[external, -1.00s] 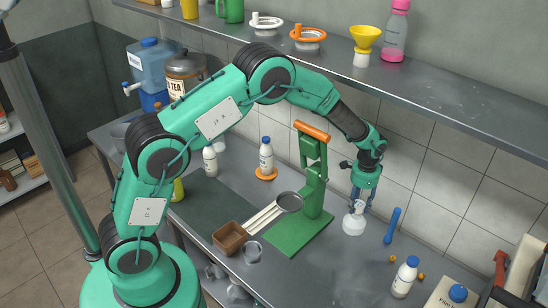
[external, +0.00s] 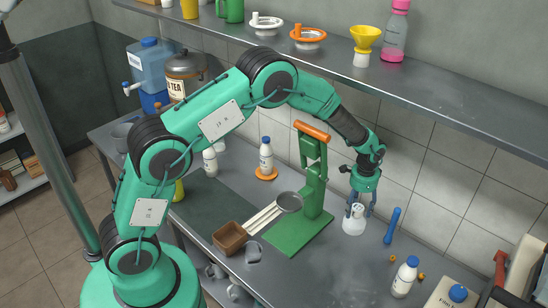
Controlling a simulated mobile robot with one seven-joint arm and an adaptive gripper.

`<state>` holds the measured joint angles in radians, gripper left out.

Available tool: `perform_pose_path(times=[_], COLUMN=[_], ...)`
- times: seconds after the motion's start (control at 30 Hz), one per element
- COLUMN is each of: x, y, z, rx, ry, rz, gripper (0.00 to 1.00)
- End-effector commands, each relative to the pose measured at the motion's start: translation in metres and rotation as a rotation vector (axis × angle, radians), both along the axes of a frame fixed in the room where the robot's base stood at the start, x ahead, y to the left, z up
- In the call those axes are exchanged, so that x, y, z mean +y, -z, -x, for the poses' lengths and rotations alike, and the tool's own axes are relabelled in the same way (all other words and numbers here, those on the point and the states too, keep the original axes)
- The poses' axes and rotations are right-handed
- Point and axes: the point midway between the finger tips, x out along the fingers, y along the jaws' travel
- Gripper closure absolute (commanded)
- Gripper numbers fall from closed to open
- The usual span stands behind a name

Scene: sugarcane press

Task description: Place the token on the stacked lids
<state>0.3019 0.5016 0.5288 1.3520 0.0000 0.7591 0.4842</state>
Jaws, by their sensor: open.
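My gripper (external: 359,211) points down at the right of the green press, with its fingers open. Between and just below the fingertips is a round white stack (external: 353,226), which looks like the stacked lids, standing on the grey counter. A small pale piece (external: 357,209) shows on top of the stack between the fingers. It may be the token, but it is too small to be sure. The fingers stand around this piece, and I cannot tell whether they touch it.
The green press (external: 311,190) stands left of my gripper. A blue tool (external: 392,226) lies close on the right. The metal shelf (external: 440,105) overhangs behind.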

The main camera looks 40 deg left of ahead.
Motion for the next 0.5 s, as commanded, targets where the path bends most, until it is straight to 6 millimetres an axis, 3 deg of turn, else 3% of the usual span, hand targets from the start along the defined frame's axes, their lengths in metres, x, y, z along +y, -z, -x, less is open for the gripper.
perform_pose_path(times=[0.23, 0.5], x=[0.0, 0.0], y=[-0.009, -0.035], z=[0.0, 0.0], rx=[-0.001, -0.001], ry=[0.0, 0.0], rz=[0.0, 0.0], gripper=[0.42, 0.42])
